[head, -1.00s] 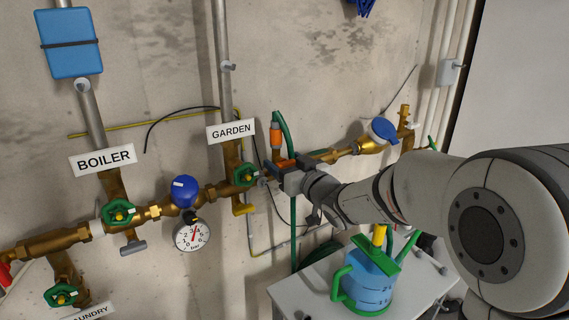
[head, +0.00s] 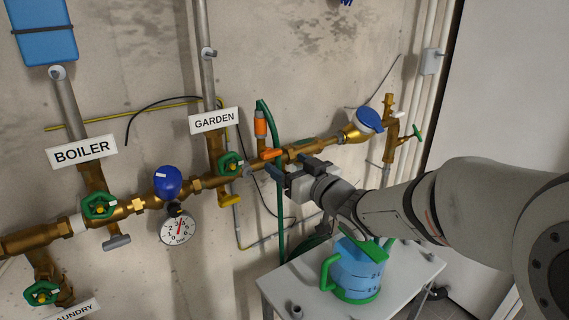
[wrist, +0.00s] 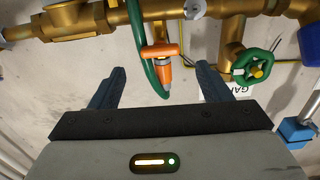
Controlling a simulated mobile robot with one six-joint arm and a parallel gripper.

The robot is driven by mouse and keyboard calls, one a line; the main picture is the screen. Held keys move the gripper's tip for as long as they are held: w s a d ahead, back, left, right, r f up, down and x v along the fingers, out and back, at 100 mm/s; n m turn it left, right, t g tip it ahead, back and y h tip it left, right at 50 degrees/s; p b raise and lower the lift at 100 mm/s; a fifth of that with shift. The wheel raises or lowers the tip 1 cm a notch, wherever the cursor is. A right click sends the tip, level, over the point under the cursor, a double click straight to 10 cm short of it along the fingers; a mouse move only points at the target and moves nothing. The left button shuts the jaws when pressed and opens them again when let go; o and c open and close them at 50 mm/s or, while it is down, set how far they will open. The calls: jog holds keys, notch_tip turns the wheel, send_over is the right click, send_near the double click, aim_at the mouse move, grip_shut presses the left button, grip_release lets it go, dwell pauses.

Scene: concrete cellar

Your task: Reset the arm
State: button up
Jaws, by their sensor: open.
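My gripper (head: 279,171) is in front of the brass pipe run, just below the orange hose connector (head: 260,124) and its green hose. In the wrist view my gripper (wrist: 158,82) has its two dark fingers spread wide with nothing held between them. The orange connector (wrist: 163,76) shows beyond the fingers, apart from them as far as I can tell. My arm reaches in from the right.
A small table (head: 415,272) below my arm holds a blue and green watering can (head: 352,272). Green handwheels, a pressure gauge (head: 178,229) and the GARDEN valve (head: 231,163) line the pipe at left. A blue-capped meter (head: 369,120) is at right.

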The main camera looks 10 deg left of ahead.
jog(key=s+d+f+m+h, duration=0.1)
jog(key=d+f+m+h, duration=0.2)
jog(key=d+h, duration=0.5)
jog(key=s+d+f+m+h, duration=0.1)
jog(key=d+f+m+h, duration=0.2)
jog(key=d, duration=0.9)
jog(key=s+d+f+m+g+h, duration=0.1)
jog(key=s+d+f+g, duration=0.1)
jog(key=s, duration=0.5)
jog(key=s+d+f+m+g, duration=0.1)
jog(key=s+d+f+g, duration=0.1)
jog(key=s+d+g, duration=0.2)
jog(key=s+d+f+m+g+h, duration=0.1)
jog(key=s+d+f+g, duration=0.2)
jog(key=s, duration=0.7)
jog(key=shift+s+d+m+h, duration=0.15)
jog(key=shift+m+h, duration=0.15)
jog(key=shift+m, duration=0.1)
